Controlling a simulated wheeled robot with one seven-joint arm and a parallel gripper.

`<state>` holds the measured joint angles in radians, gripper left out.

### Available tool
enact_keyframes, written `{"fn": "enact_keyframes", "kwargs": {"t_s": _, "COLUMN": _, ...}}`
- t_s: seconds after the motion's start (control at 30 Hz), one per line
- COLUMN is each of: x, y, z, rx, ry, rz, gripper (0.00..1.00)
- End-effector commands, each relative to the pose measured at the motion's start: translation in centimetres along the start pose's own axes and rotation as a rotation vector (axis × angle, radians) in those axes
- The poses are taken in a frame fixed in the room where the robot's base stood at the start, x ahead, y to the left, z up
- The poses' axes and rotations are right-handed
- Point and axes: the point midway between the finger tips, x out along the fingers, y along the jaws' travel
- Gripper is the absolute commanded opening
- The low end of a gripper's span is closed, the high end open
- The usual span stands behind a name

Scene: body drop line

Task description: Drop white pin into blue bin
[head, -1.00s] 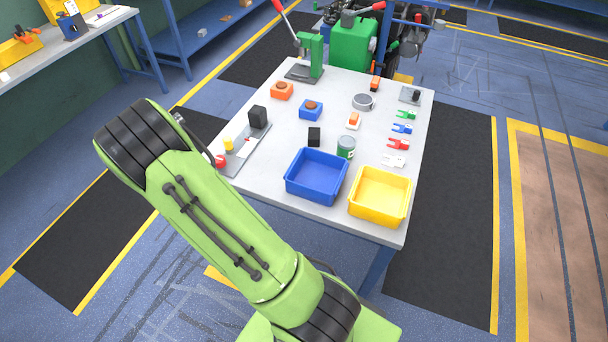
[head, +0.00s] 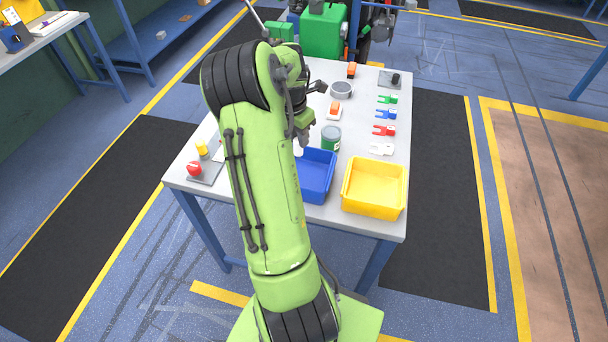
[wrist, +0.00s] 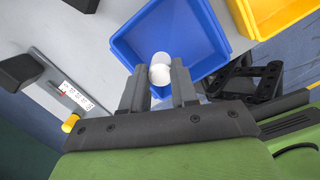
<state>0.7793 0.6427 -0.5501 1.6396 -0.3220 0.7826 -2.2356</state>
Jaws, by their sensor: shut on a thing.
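The white pin (wrist: 160,70) is between the two fingers of my gripper (wrist: 158,84) in the wrist view, with its rounded white end showing. My gripper is shut on it. The blue bin (wrist: 206,22) lies beyond the pin in that view, and the pin appears over its near part. In the head view the blue bin (head: 318,178) stands on the table, its left part hidden by my arm. A small white bit of the pin (head: 298,149) shows by the bin's back left edge, below my gripper (head: 304,132).
The yellow bin (head: 374,188) stands right of the blue bin. A green can (head: 331,138) is just behind the blue bin. Coloured forks, including a white one (head: 382,149), lie along the table's right side. A red button (head: 194,169) is at the left edge.

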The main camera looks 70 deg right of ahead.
Motion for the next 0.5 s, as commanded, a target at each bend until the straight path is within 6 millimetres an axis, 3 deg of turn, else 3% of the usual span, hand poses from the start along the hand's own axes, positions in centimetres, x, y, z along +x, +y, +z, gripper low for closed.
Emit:
{"fn": "enact_keyframes", "kwargs": {"t_s": 0.3, "x": 5.0, "y": 0.0, "z": -0.9, "rx": 0.001, "ry": 0.002, "rz": -0.003, "gripper": 0.00}}
{"fn": "enact_keyframes", "kwargs": {"t_s": 0.5, "x": 5.5, "y": 0.0, "z": -0.9, "rx": 0.002, "ry": 0.001, "rz": -0.002, "gripper": 0.00}}
